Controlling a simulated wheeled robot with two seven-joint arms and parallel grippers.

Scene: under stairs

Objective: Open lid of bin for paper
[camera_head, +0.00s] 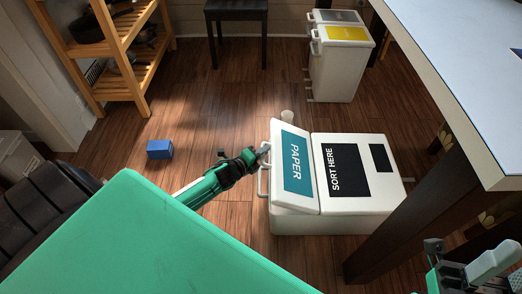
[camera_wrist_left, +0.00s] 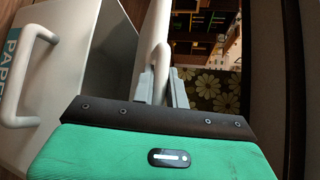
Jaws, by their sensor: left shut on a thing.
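The white bin for paper (camera_head: 280,222) stands on the floor, with a teal PAPER label (camera_head: 297,162) on its lid (camera_head: 274,135). The lid looks tilted up a little. My left gripper (camera_head: 264,152) is at the handle on the lid's left edge. In the left wrist view, my left gripper (camera_wrist_left: 163,88) is shut on a white bar (camera_wrist_left: 156,35), which looks like the lid's handle. A second white handle (camera_wrist_left: 22,120) and part of the PAPER label (camera_wrist_left: 10,52) show at the left there. My right gripper (camera_head: 470,265) is at the lower right corner, partly cut off.
A SORT HERE bin (camera_head: 370,205) adjoins the paper bin's right side. A white table (camera_head: 455,60) with dark legs stands to the right. Two more bins (camera_head: 335,75), a stool (camera_head: 237,10) and a wooden shelf (camera_head: 95,50) are behind. A blue box (camera_head: 159,149) lies on open floor.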

